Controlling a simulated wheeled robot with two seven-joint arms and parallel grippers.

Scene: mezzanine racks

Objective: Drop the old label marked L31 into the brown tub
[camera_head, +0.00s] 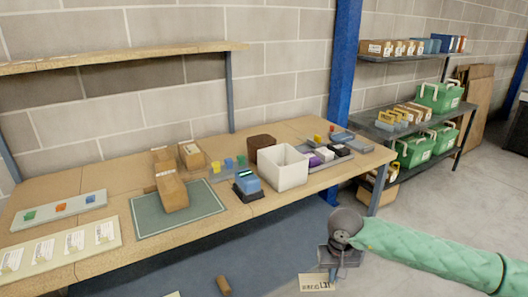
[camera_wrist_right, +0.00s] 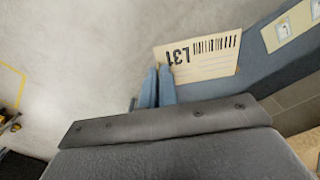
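The old label marked L31 (camera_head: 316,283) is a cream card with a barcode, at the bottom of the head view. It also shows in the right wrist view (camera_wrist_right: 207,57), with one edge at my fingertips. My right gripper (camera_head: 333,272) is low in front of the workbench, its fingers close together and shut on the label's edge. The fingers show in the wrist view (camera_wrist_right: 158,72). The brown tub (camera_head: 262,142) stands on the bench, behind the white bin and well away from the gripper. My left gripper is not in view.
The white bin (camera_head: 283,168) stands in front of the tub. A cardboard box (camera_head: 172,192) lies on a green mat (camera_head: 146,219). A blue block in a dark holder (camera_head: 247,186) is left of the bin. A label sheet (camera_head: 28,262) lies front left. Racks (camera_head: 385,125) stand right.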

